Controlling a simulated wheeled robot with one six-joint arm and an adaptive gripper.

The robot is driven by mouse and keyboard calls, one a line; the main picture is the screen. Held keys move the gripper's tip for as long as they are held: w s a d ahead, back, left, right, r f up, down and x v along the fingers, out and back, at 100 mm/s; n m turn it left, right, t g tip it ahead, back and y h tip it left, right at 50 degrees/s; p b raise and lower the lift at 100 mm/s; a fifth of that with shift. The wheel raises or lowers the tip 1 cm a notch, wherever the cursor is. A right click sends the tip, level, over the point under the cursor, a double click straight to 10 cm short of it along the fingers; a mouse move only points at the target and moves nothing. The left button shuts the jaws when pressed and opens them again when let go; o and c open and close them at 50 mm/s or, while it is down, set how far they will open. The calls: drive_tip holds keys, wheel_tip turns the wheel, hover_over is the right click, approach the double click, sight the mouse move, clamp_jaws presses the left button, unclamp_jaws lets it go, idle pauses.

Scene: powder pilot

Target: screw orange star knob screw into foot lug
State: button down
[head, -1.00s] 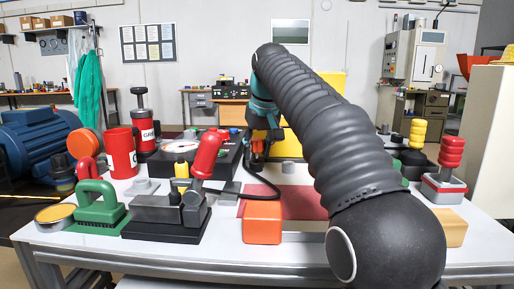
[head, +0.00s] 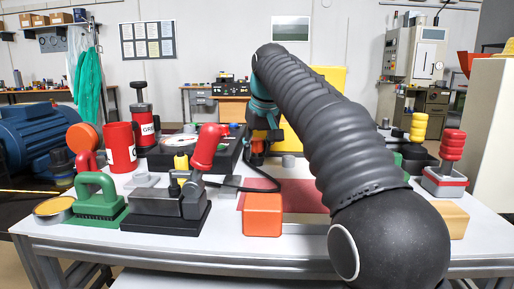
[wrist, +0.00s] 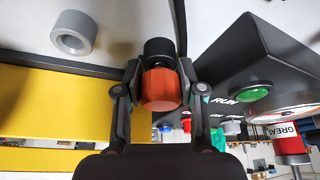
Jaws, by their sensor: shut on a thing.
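My gripper (wrist: 160,95) is shut on an orange knob (wrist: 161,89), with one finger on each side of it. A black round part (wrist: 159,49) sits just beyond the knob, in line with it. I cannot tell whether it belongs to the knob or to what lies behind. In the head view, my gripper (head: 259,147) is low at the far side of the table, beside the black box, with a little orange showing. The screw's thread and the foot lug cannot be made out.
A black box with a green RUN button (wrist: 254,93) stands close on the right in the wrist view. A yellow panel (wrist: 55,105) and a grey ring (wrist: 73,32) are left. An orange block (head: 262,215) and red-handled clamp (head: 208,147) stand nearer the front.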

sight(259, 141)
drive_tip(key=shift+f, duration=0.5)
idle(0.4)
drive_tip(key=c, duration=0.6)
unclamp_jaws()
drive_tip(key=shift+v, duration=3.8)
drive_tip(key=shift+a, duration=0.1)
drive_tip(key=shift+c, duration=0.3)
